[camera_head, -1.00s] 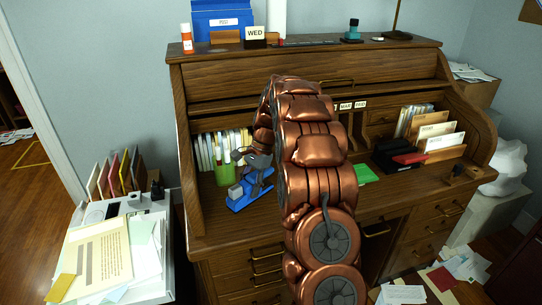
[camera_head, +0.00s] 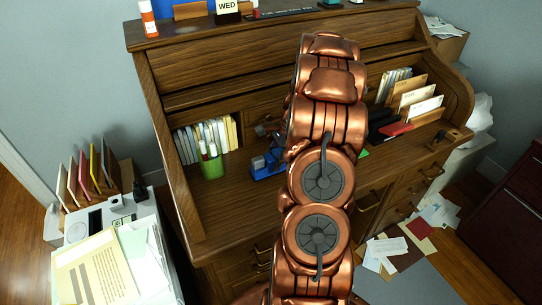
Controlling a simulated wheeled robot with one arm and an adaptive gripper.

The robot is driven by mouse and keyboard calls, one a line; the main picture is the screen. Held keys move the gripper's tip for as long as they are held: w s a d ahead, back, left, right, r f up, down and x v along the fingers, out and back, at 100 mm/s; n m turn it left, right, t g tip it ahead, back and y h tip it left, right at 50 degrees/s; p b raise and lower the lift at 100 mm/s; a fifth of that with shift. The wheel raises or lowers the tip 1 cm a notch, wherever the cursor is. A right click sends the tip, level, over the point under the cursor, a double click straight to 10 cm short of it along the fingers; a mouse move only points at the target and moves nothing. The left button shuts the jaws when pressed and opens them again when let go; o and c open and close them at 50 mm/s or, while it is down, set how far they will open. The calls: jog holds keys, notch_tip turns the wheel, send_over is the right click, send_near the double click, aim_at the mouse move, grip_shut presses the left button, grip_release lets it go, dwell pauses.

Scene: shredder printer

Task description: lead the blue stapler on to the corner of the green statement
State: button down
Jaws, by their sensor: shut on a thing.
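The blue stapler (camera_head: 262,166) sits on the desktop, right of the green pen cup. My copper arm hides its right part. My gripper (camera_head: 274,146) is at the stapler and shut on it; its fingers are mostly hidden behind my arm. A small piece of bright green (camera_head: 364,153) shows on the desktop just right of my arm. It looks like the edge of the green statement, and the rest of it is hidden.
The green pen cup (camera_head: 212,164) stands left of the stapler, before a row of books. A red item (camera_head: 396,129) and black items lie at right, by envelopes in a rack (camera_head: 412,98). Front-left desktop is clear.

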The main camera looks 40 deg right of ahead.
jog(key=shift+w+a, duration=0.1)
jog(key=shift+a, duration=0.05)
jog(key=shift+d+f, duration=0.2)
jog(key=shift+f, duration=0.5)
jog(key=shift+d+f, duration=0.15)
jog(key=shift+f, duration=0.55)
jog(key=shift+s+d, duration=0.4)
jog(key=shift+d, duration=0.65)
jog(key=shift+s+d, duration=0.45)
jog(key=shift+d, duration=0.65)
jog(key=shift+s+d, duration=0.4)
jog(key=shift+d, duration=0.65)
dwell(0.3)
jog(key=shift+c, duration=2.4)
grip_release()
jog(key=v, duration=1.2)
